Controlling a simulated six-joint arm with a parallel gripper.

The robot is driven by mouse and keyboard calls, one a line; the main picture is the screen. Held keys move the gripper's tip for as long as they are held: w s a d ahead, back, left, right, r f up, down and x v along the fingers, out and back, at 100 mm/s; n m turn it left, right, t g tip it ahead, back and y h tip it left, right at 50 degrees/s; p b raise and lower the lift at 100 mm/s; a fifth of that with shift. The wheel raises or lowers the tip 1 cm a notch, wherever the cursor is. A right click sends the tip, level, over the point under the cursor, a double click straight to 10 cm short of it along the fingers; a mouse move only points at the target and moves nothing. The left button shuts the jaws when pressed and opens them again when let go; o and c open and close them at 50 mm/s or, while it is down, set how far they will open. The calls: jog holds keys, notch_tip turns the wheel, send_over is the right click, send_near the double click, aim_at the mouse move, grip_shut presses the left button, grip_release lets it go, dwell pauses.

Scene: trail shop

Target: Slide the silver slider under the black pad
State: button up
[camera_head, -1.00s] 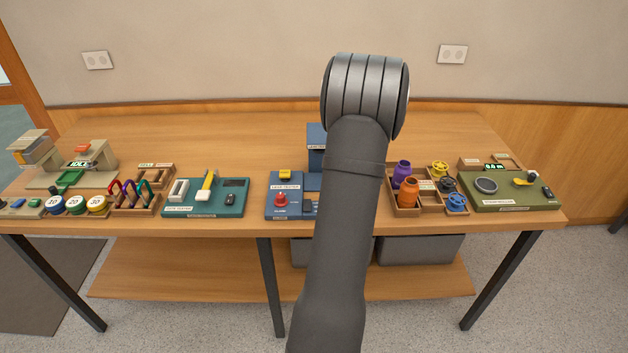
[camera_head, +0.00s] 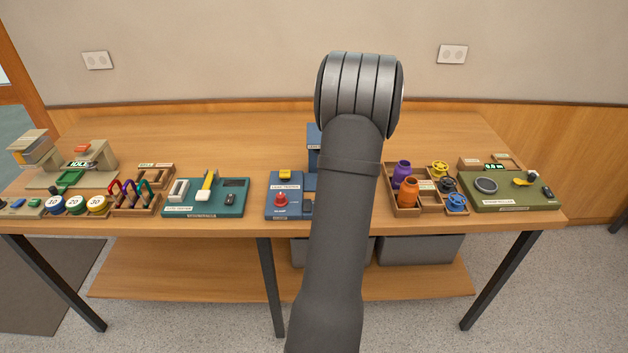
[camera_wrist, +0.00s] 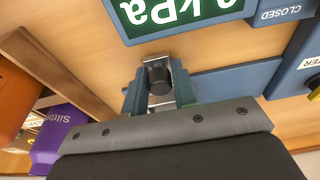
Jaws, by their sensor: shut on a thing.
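In the wrist view a silver slider (camera_wrist: 147,62) shows as a narrow bright metal piece at the middle. A round black pad (camera_wrist: 160,82) lies over it in this view, with silver on several sides. Whether they touch cannot be told. My gripper (camera_wrist: 158,98) comes in from the bottom edge and is shut on the silver slider; its wide grey body hides the near part, and the exact grip is hard to see. In the head view my arm hides the gripper, the slider and the pad.
A green kPa display (camera_wrist: 180,15) and a blue part marked CLOSED (camera_wrist: 283,14) lie close by. The blue leak tester (camera_head: 283,203) is partly behind my arm. A wooden tray (camera_head: 405,208) with purple and orange bottles stands right of it. The table behind is clear.

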jog(key=shift+a, duration=5.2)
jog(key=o, duration=0.8)
jog(key=shift+d, duration=0.1)
jog(key=shift+c, duration=0.2)
jog(key=shift+r, duration=0.15)
notch_tip(320, 180, up, 7)
jog(key=shift+f, duration=3.45)
